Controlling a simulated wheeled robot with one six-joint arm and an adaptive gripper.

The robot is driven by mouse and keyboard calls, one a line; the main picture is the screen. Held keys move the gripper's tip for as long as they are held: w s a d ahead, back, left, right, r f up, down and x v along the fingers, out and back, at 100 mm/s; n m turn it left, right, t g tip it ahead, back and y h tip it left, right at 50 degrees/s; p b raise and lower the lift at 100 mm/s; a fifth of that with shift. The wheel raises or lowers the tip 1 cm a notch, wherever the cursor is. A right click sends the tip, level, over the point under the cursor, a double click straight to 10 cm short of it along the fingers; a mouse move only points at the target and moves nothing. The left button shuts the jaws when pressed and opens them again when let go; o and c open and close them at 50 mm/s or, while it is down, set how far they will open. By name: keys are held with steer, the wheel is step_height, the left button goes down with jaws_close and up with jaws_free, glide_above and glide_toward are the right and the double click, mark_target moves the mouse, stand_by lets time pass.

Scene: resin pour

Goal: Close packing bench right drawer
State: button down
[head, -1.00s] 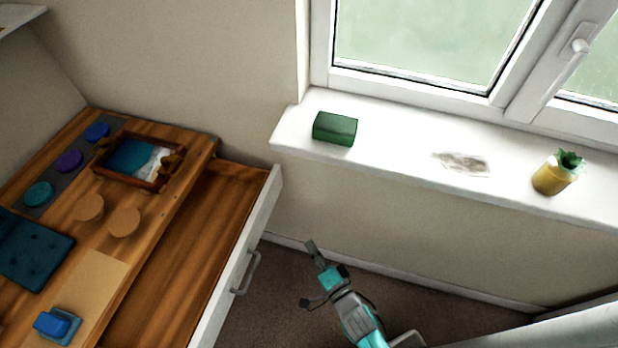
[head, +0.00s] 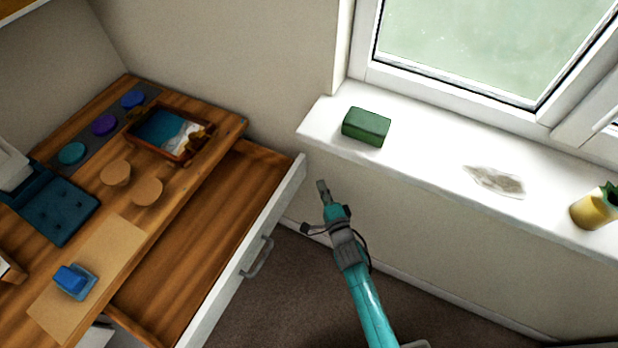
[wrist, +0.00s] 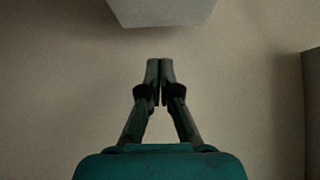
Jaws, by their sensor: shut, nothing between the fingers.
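The packing bench's right drawer (head: 205,240) is pulled open and looks empty inside, with a white front and a grey bar handle (head: 258,258). The wooden packing bench (head: 175,205) stands at the left in the head view. My gripper (head: 322,188) is to the right of the drawer front, in front of the wall below the window sill, apart from the handle. In the wrist view my gripper (wrist: 160,64) has its fingers together with nothing between them. The drawer does not clearly show in the wrist view.
The white window sill (head: 430,172) bears a green block (head: 366,126), a pale stain (head: 495,181) and a yellow pot (head: 594,209). The bench holds a framed tray (head: 198,150), coloured discs, cork rounds, a blue pad (head: 58,212) and a blue block (head: 72,278). Carpet (head: 300,300) lies bare beside the drawer.

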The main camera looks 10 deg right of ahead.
mark_target(304, 170)
steer(key=shift+w+a, duration=0.85)
steer(key=shift+w, duration=0.2)
steer(key=shift+w+a, duration=0.85)
steer(key=shift+w, duration=0.2)
steer(key=shift+a, duration=0.15)
